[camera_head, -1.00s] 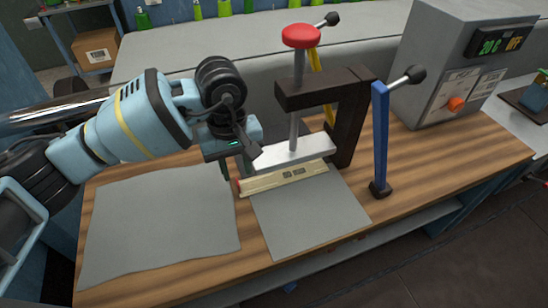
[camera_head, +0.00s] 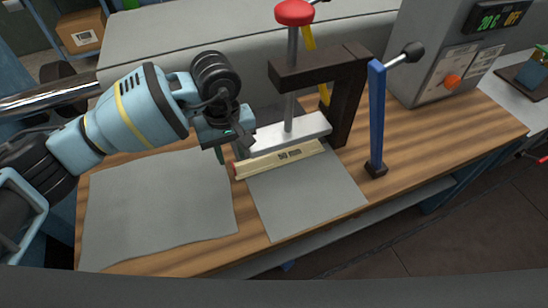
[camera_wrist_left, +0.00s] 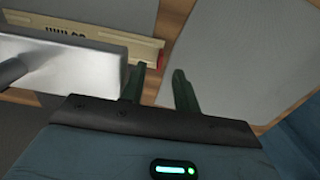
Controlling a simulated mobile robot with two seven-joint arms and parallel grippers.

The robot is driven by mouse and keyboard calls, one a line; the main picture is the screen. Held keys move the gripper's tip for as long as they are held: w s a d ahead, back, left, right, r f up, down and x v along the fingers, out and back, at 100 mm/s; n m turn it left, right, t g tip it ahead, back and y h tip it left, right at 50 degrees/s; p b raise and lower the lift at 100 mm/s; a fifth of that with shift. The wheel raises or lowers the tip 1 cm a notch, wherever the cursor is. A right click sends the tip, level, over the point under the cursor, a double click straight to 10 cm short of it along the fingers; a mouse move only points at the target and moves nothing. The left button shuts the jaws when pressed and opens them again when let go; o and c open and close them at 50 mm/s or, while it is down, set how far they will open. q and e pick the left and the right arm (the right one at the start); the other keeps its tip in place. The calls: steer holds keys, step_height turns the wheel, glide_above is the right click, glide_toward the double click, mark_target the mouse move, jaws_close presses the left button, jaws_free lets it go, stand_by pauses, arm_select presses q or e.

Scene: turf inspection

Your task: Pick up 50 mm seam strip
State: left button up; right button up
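The 50 mm seam strip (camera_head: 283,158) is a cream bar with a "50 mm" label and a red end at its left. It lies along the front of the press's metal bar (camera_head: 292,133), at the back edge of the right grey sheet (camera_head: 305,195). In the left wrist view the strip (camera_wrist_left: 95,40) and its red end show at the upper left. My left gripper (camera_head: 228,155) is by the strip's red end. In the wrist view its two fingers (camera_wrist_left: 159,78) are apart with nothing between them. My right gripper is not in view.
A clamp press with a dark frame (camera_head: 345,100) and red knob (camera_head: 294,12) rises behind the strip. A blue lever (camera_head: 376,115) stands to its right. A grey control box (camera_head: 445,50) is at the back right. Another grey sheet (camera_head: 155,205) lies on the wooden bench at the left.

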mark_target(233, 165)
arm_select(q)
steer(key=shift+w+f, duration=0.1)
steer(key=shift+f, duration=1.85)
steer(key=shift+c, duration=0.3)
jaws_close()
